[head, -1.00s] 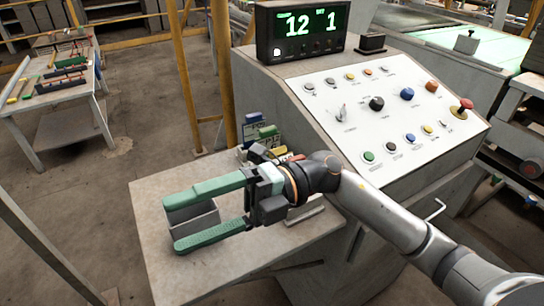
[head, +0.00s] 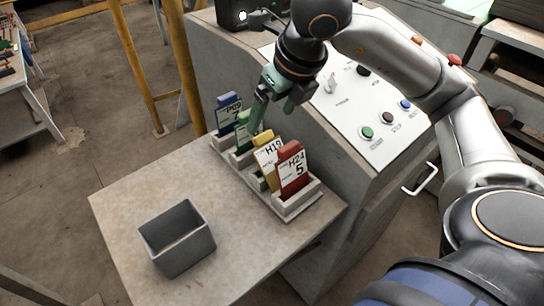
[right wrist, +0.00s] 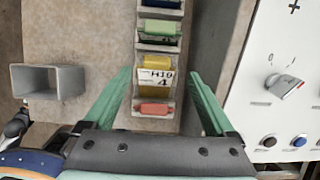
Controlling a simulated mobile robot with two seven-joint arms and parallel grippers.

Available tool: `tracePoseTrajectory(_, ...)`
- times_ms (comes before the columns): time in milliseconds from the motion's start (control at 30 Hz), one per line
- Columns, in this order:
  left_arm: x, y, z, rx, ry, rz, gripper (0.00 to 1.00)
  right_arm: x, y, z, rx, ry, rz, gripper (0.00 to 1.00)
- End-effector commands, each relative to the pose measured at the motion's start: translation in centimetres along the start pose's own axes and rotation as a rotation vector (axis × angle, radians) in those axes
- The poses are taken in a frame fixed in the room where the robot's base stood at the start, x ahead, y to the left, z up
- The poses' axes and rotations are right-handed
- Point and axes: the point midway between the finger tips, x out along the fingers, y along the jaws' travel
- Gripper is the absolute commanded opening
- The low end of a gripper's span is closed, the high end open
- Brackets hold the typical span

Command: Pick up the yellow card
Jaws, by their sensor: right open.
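The yellow card (head: 266,160), marked H19, stands in a slotted grey rack (head: 284,207) on the side table, between the green card (head: 242,137) and the red card (head: 292,170). In the right wrist view the yellow card (right wrist: 155,63) lies between the two fingers in the picture, with its lettering showing. My right gripper (head: 270,104) is open with green fingers, above and behind the rack near the console. In the right wrist view the fingers (right wrist: 161,76) are wide apart and hold nothing. My left gripper is not in view.
A blue card (head: 228,113) stands at the rack's far end. An empty grey box (head: 178,250) sits on the table (head: 115,205), with bare tabletop between it and the rack. The console panel (head: 345,112) with knobs and buttons rises close to the right of the rack.

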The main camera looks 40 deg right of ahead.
Motion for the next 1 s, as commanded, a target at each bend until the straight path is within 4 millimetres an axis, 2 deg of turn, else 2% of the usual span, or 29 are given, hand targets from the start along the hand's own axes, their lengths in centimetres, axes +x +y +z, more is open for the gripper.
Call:
tracePoseTrajectory(100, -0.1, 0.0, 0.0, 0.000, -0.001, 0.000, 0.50, 1.9, 0.0, -0.1, 0.001, 0.004, 0.001, 0.90)
tracePoseTrajectory(367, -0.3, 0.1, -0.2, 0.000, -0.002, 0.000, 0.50, 4.0, 0.2, -0.1, -0.002, 0.003, 0.002, 0.90)
tracePoseTrajectory(600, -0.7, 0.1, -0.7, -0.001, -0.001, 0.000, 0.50, 7.5, 0.5, -0.3, 0.000, 0.004, 0.004, 0.90)
tracePoseTrajectory(733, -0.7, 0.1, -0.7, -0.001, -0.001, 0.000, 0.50, 8.2, 0.5, -0.3, -0.001, 0.000, 0.004, 0.90)
tracePoseTrajectory(933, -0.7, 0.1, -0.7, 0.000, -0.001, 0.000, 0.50, 8.2, 0.5, -0.3, -0.002, 0.000, 0.004, 0.90)
tracePoseTrajectory(1000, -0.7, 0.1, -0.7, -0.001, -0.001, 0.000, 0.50, 8.2, 0.5, -0.3, -0.002, 0.000, 0.004, 0.82)
